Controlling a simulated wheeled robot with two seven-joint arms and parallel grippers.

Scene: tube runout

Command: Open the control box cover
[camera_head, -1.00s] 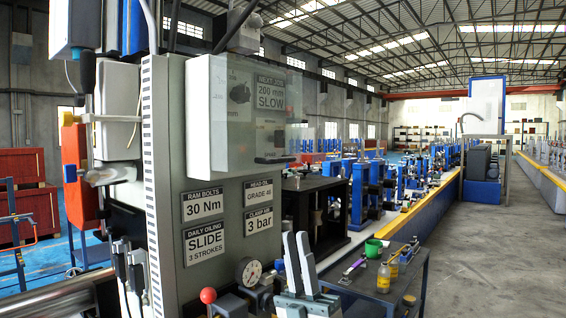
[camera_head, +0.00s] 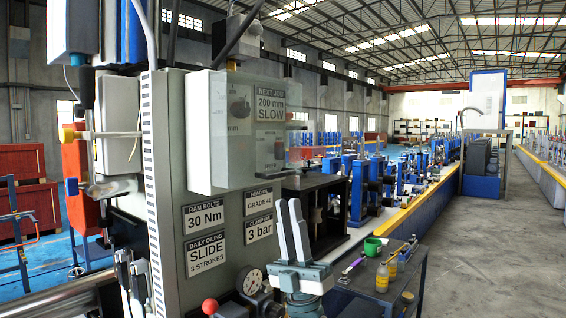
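The control box (camera_head: 222,165) is a pale box on the upper front of the grey machine cabinet. Its clear cover (camera_head: 225,125) lies over the front and looks shut. Behind the cover are a dark knob (camera_head: 238,108) and a label reading NEXT JOB 200 mm SLOW (camera_head: 271,101).
A pressure gauge (camera_head: 252,281) and a red ball knob (camera_head: 210,306) sit low, left of the gripper. A dark cart (camera_head: 357,293) on the right holds a green mug (camera_head: 372,246) and bottles. Grey hoses hang above the box. Open floor lies at right.

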